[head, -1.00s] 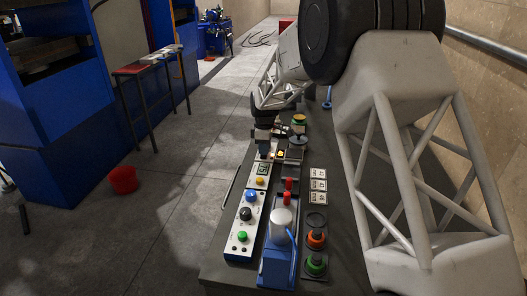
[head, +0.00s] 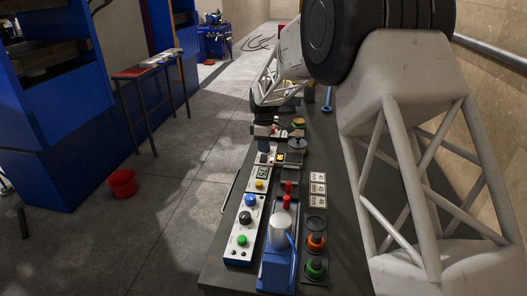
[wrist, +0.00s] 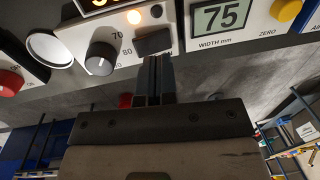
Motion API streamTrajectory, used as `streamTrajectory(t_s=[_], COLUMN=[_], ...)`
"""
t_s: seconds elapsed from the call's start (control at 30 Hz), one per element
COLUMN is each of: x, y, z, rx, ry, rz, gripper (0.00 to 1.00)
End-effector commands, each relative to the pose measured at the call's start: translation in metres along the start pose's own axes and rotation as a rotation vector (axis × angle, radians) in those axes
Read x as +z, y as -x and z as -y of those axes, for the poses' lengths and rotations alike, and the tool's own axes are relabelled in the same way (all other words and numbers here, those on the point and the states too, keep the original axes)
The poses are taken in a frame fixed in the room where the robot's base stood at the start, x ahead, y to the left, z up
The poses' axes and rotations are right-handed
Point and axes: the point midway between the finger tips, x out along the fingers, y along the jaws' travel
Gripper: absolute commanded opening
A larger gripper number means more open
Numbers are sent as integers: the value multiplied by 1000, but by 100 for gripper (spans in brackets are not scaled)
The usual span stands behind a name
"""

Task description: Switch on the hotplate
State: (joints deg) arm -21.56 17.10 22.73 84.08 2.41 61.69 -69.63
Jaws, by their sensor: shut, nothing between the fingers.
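The hotplate (head: 286,158) stands on the bench in the head view, with a round dark plate (head: 297,143) and a lit orange display. In the wrist view its white front panel (wrist: 72,38) shows a dark dial knob (wrist: 101,57), a glowing orange lamp (wrist: 134,17), part of the lit digits and a black rocker switch (wrist: 154,41). My gripper (wrist: 154,64) is shut and empty. Its fingertips are just in front of the lower edge of the switch; I cannot tell whether they touch it. In the head view, the fingertips are hard to make out.
A width gauge (wrist: 228,22) reading 75 sits right of the switch in the wrist view. A control box with coloured buttons (head: 243,228), a blue device (head: 278,262), and orange and green knobs (head: 316,243) fill the bench front. White label cards (head: 318,190) lie at right.

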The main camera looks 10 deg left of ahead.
Motion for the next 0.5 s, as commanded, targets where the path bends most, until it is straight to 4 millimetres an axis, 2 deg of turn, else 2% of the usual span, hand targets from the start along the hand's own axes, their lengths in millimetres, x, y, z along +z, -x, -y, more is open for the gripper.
streamTrajectory(t_s=[0.5], x=[0], y=[82], z=[22], rx=[1], ry=[1], rz=[0], gripper=[0])
